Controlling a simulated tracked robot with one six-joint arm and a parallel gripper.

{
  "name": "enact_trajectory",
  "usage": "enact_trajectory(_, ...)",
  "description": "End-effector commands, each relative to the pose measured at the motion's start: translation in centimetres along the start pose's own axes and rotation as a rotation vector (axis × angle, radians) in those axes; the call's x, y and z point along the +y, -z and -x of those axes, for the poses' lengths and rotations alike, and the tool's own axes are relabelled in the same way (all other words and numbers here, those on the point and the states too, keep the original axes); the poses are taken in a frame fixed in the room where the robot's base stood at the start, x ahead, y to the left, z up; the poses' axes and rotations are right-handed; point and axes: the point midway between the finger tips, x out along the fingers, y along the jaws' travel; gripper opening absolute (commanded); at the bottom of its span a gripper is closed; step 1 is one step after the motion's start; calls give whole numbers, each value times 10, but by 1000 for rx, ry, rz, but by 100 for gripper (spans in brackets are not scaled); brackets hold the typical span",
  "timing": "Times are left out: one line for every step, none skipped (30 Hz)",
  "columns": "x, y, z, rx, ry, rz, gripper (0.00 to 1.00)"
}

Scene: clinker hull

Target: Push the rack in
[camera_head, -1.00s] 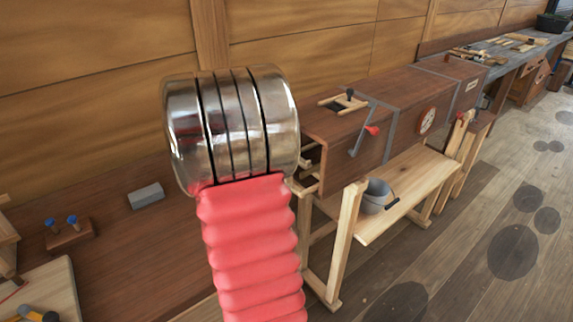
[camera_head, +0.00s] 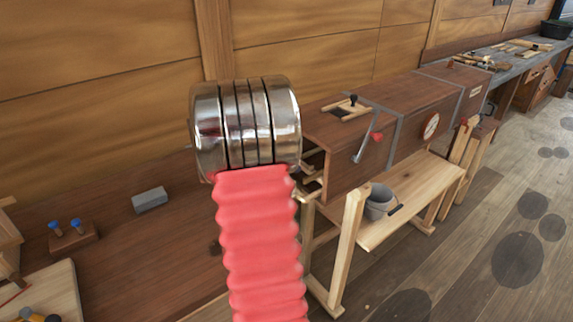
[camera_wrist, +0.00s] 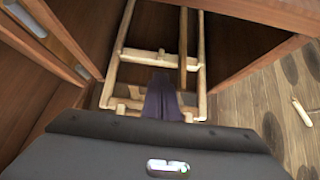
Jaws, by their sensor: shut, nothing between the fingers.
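The rack (camera_wrist: 140,56) is a pale wooden frame with long rails and crossbars. In the wrist view it lies between the brown walls of the long wooden box, running away from me. In the head view only a few pale bar ends (camera_head: 311,184) show at the box's open near end. The box (camera_head: 345,150) has a red-knobbed lever (camera_head: 376,138) on its side. My gripper (camera_wrist: 161,78) is shut and empty, with its dark fingers over the rack's near part by a crossbar. I cannot tell whether they touch. In the head view my arm hides the gripper.
A grey block (camera_head: 150,199) and a peg block (camera_head: 72,237) sit on the brown bench at left. Open floor lies at right.

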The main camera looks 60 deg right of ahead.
Motion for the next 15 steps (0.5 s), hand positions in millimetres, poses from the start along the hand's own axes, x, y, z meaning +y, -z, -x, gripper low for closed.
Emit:
enact_trajectory(-1,1,-9,1,3,1,0)
enact_trajectory(-1,1,-14,1,4,1,0)
enact_trajectory(-1,0,-20,1,3,0,0)
enact_trajectory(-1,0,-24,1,3,0,0)
enact_trajectory(-1,0,-29,1,3,0,0)
enact_trajectory(-1,1,-34,1,3,0,0)
enact_trajectory(-1,0,-38,1,3,0,0)
enact_trajectory(-1,0,-41,1,2,-1,0)
enact_trajectory(0,0,-45,1,2,-1,0)
enact_trajectory(-1,0,-48,1,2,-1,0)
enact_trajectory(-1,0,-50,1,2,0,0)
enact_trajectory(0,0,-52,0,2,0,0)
enact_trajectory(0,0,-53,0,1,0,0)
enact_trajectory(0,0,-54,0,1,0,0)
enact_trajectory(0,0,-54,0,1,0,0)
